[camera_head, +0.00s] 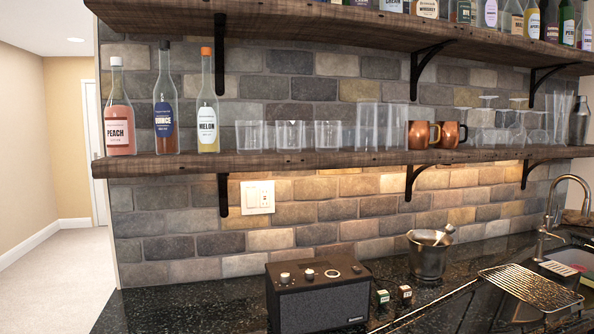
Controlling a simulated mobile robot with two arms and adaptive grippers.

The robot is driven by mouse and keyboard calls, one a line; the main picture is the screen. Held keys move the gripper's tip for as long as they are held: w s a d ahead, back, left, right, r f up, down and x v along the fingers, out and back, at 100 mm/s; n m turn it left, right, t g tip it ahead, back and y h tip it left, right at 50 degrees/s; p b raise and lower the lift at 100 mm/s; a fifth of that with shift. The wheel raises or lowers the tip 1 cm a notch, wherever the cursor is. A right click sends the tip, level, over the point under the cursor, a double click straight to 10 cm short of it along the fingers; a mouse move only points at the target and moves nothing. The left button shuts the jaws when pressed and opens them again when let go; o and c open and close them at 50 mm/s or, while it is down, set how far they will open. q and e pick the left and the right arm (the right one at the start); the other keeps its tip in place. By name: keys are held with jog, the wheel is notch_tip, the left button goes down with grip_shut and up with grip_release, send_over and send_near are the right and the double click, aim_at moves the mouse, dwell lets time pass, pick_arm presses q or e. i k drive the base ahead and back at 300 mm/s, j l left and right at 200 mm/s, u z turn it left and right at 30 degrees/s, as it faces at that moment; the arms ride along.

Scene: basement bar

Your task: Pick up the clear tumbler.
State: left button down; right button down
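Three short clear tumblers stand upright on the lower wooden shelf: a left one (250,135), a middle one (290,135) and a right one (328,135). Taller clear glasses (367,127) stand just right of them. I cannot tell which single glass the task means. Neither of my grippers is in view.
Peach, blue-labelled and melon bottles (208,110) stand left of the tumblers, copper mugs (420,134) to the right. The upper shelf (300,25) overhangs them. Below, the dark counter (190,305) holds a speaker (318,298), a metal bucket (427,258) and a wire rack (530,288).

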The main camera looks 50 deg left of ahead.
aim_at(288, 132)
jog(key=u, duration=1.5)
jog(key=i+j+u, duration=0.1)
jog(key=u, duration=0.2)
jog(key=i+u, duration=0.25)
jog(key=i, duration=0.05)
